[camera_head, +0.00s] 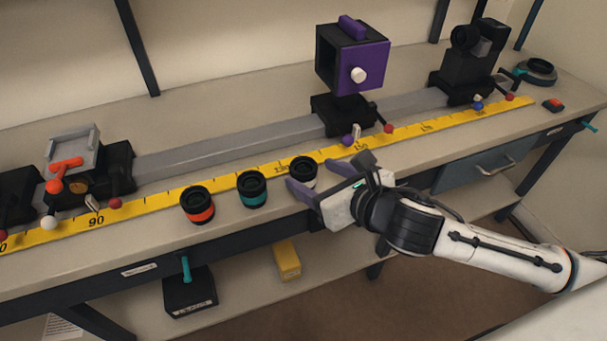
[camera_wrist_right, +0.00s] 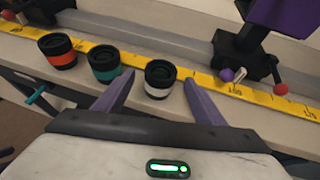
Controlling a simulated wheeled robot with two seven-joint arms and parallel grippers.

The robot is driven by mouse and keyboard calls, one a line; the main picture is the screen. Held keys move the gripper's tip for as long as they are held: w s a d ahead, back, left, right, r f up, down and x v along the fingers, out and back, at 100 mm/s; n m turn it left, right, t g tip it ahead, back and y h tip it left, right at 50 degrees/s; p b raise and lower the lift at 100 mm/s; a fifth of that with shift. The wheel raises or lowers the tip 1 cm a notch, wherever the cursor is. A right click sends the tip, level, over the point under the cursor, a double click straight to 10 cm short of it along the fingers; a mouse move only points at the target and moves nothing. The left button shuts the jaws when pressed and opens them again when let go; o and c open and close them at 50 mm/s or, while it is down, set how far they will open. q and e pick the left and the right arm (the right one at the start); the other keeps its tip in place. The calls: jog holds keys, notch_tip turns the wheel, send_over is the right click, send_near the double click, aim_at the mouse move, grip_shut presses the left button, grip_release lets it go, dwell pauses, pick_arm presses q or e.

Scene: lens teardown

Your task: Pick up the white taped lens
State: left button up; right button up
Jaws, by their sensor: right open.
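The white taped lens (camera_head: 303,171) is a short black cylinder with a white band, standing upright on the bench in front of the yellow ruler. It also shows in the right wrist view (camera_wrist_right: 159,80), between the two purple fingers and a little beyond their tips. My right gripper (camera_head: 314,175) is open and empty, with a finger to either side of the lens; in the right wrist view its fingers (camera_wrist_right: 158,78) are spread wide. In the head view the gripper hides part of the lens's lower side. My left gripper is not in view.
A teal-banded lens (camera_head: 252,189) and an orange-banded lens (camera_head: 198,205) stand left of the white one. The yellow ruler (camera_head: 230,186) and grey rail (camera_head: 225,148) run behind. A purple box mount (camera_head: 345,65) stands on the rail. The bench's front edge is close.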

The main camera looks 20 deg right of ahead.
aim_at(303, 170)
jog(key=shift+b+x, duration=0.3)
jog(key=shift+x, duration=2.45)
jog(key=c, duration=1.2)
